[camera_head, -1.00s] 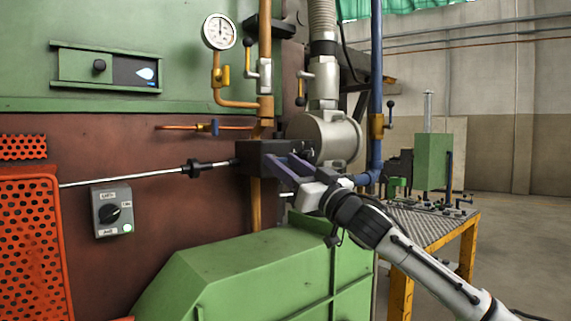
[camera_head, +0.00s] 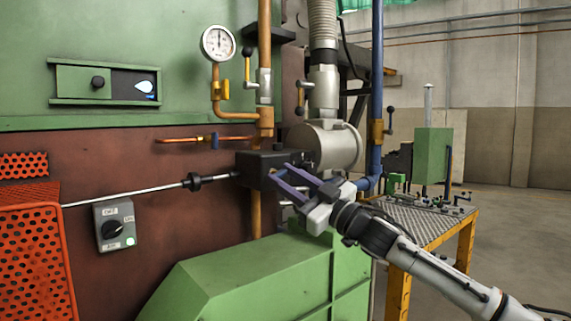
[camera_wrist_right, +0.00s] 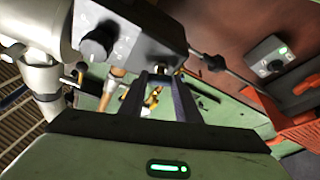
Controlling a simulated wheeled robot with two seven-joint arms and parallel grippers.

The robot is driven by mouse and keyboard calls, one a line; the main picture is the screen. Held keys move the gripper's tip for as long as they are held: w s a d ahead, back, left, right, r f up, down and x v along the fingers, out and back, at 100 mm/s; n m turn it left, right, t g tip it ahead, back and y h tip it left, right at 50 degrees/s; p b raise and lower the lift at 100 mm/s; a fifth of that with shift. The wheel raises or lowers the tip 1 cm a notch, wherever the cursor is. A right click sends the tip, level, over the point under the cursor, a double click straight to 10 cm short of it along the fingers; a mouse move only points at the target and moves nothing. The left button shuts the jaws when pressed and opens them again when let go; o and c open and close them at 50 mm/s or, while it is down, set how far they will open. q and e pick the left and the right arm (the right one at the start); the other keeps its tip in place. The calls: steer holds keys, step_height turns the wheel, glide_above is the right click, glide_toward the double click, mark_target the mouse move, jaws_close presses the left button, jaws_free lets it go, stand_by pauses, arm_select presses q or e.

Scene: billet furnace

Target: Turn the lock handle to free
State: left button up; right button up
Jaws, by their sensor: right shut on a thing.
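The black lock box (camera_head: 262,160) sits on the end of the long steel rod at the furnace front. My right gripper (camera_head: 274,176) reaches it from the right, its two purple-grey fingers at the box's front face. In the right wrist view the fingers (camera_wrist_right: 161,76) meet the face of the box (camera_wrist_right: 135,35). They are shut on the lock handle (camera_wrist_right: 162,70), a small part at the box face that is mostly hidden between the tips. A gap shows between the fingers farther back. My left gripper is not in view.
The steel rod (camera_head: 130,192) runs left from the box. A grey switch box (camera_head: 115,225) and an orange perforated guard (camera_head: 35,260) are at left. A green housing (camera_head: 250,275) lies below my gripper. Pipes and a pressure gauge (camera_head: 218,42) stand above; a metal table (camera_head: 425,222) is at right.

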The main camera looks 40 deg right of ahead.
steer(key=n+p, duration=0.1)
steer(key=n+g+y+p, duration=0.1)
steer(key=n, duration=0.1)
steer(key=n+p, duration=0.2)
steer(key=shift+d+r+g+y, duration=0.15)
steer(key=shift+r+g+y, duration=0.15)
steer(key=shift+r+y, duration=0.1)
steer(key=shift+f+n+g+y+p, duration=0.15)
steer(key=shift+n+g+y+p, duration=0.2)
steer(key=shift+n, duration=0.85)
steer(key=n+g, duration=0.1)
steer(key=n, duration=0.1)
steer(key=n+g, duration=0.1)
steer(key=n, duration=0.2)
steer(key=shift+d+y, duration=0.1)
steer(key=shift+y, duration=0.15)
steer(key=shift+n+g, duration=0.65)
steer(key=shift+n, duration=0.85)
steer(key=o, duration=1)
steer(key=shift+o, duration=0.2)
